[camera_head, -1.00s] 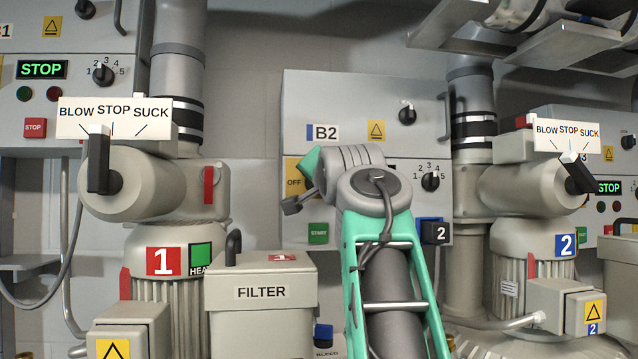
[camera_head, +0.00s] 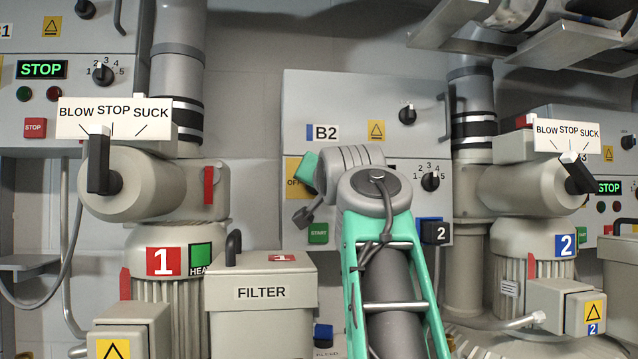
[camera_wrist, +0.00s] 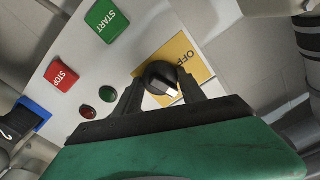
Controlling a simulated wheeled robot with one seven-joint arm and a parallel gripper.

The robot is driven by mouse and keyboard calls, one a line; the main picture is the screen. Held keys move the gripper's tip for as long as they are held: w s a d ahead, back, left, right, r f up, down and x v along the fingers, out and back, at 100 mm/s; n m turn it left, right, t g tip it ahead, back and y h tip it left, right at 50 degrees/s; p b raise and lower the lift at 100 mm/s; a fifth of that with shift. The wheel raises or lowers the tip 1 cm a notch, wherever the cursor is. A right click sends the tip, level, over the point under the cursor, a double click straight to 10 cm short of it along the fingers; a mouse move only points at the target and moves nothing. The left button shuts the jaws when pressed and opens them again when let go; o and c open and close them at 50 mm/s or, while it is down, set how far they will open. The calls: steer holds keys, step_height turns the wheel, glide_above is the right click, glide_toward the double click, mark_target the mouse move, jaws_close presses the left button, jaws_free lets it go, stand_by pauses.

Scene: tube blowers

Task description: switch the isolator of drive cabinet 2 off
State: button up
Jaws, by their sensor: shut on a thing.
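Drive cabinet 2, the grey box labelled B2 (camera_head: 400,90), stands in the middle of the head view. Its isolator is a black rotary knob (camera_wrist: 158,76) on a yellow plate (camera_wrist: 190,55) marked OFF in the wrist view. My gripper (camera_wrist: 161,90) is shut on the knob, one dark finger on each side. The knob's white mark shows between the fingers, towards the lower right of the wrist view, apart from the OFF lettering. In the head view the yellow plate (camera_head: 292,166) is partly covered by my wrist, and the knob is hidden.
Green START (camera_wrist: 107,20) and red STOP (camera_wrist: 62,75) buttons and two lamps sit close to the knob. Blower 1 with its lever (camera_head: 98,165) stands left, blower 2 with its lever (camera_head: 577,172) right. A FILTER box (camera_head: 262,300) stands low in front of the cabinet.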

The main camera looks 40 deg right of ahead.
steer(key=n, duration=1.4)
stand_by(0.4)
steer(key=o, duration=1.4)
steer(key=shift+c, duration=0.2)
steer(key=b+v, duration=0.2)
steer(key=v, duration=0.5)
steer(key=shift+s+a+b, duration=0.2)
steer(key=shift+s+b, duration=0.15)
